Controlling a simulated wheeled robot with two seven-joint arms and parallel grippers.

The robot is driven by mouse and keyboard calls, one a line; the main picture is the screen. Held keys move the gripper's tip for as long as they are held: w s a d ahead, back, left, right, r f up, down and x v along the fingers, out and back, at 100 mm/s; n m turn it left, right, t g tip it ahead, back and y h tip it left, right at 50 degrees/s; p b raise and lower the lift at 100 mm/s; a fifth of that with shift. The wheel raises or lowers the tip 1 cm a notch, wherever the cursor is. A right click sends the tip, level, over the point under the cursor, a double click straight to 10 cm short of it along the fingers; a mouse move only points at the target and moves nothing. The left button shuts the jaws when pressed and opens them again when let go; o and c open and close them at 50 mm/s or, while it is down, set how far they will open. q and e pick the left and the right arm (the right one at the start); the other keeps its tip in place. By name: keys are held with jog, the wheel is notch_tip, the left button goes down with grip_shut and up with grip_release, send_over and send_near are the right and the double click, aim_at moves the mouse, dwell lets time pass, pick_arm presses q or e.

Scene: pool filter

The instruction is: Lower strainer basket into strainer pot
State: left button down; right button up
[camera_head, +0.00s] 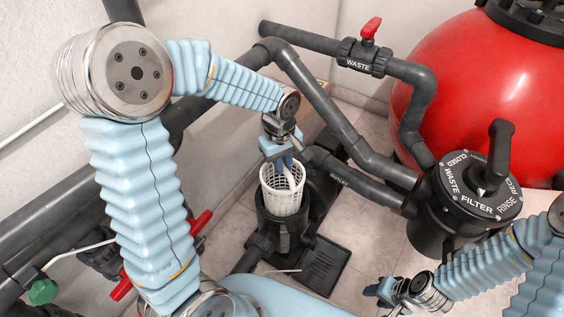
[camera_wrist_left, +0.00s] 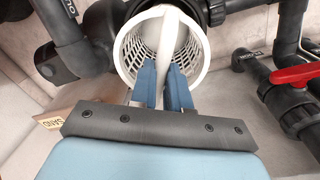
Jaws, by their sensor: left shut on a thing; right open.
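The white strainer basket (camera_head: 283,194) is a mesh cup with a handle across its top. In the head view it stands over the mouth of the black strainer pot (camera_head: 280,236), its lower end hidden by the pot's rim. My left gripper (camera_head: 284,161) is above the basket, shut on its handle. In the left wrist view the blue fingertips (camera_wrist_left: 162,82) pinch the white handle in front of the basket's open mouth (camera_wrist_left: 198,45). How deep the basket sits in the pot I cannot tell. My right gripper (camera_head: 380,291) is open and empty at lower right, away from the pot.
A black multiport valve (camera_head: 480,195) and a red filter tank (camera_head: 450,90) stand at right. Grey pipes (camera_head: 340,130) run close behind and right of the pot. A red-handled valve (camera_head: 365,55) is at the top. Tiled floor (camera_head: 355,240) lies open between pot and valve.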

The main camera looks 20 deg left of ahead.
pick_arm(q)
jog(key=shift+d+f+b, duration=0.8)
jog(key=shift+f+b, duration=3.05)
jog(key=shift+f, duration=0.9)
pick_arm(e)
jog(key=shift+f, duration=3.75)
pick_arm(q)
jog(key=shift+a+r+p, duration=0.2)
jog(key=shift+r+p, duration=0.85)
jog(key=shift+r, duration=0.2)
jog(key=shift+a+r+p, duration=0.25)
jog(key=shift+r+p, duration=0.75)
jog(key=shift+r, duration=0.25)
jog(key=shift+a+r+p, duration=0.2)
jog(key=shift+r+p, duration=0.85)
jog(key=shift+r, duration=0.2)
jog(key=shift+a+r+p, duration=0.1)
jog(key=shift+r+p, duration=0.8)
jog(key=shift+r, duration=0.2)
jog(key=shift+w+r+p, duration=0.1)
jog(key=shift+r+p, duration=2.2)
jog(key=shift+r, duration=0.6)
jog(key=shift+r+p, duration=0.9)
jog(key=shift+r, duration=0.3)
pick_arm(e)
notch_tip(320, 180, up, 13)
jog(key=a, duration=0.2)
jog(key=shift+r, duration=0.2)
jog(key=shift+s, duration=0.15)
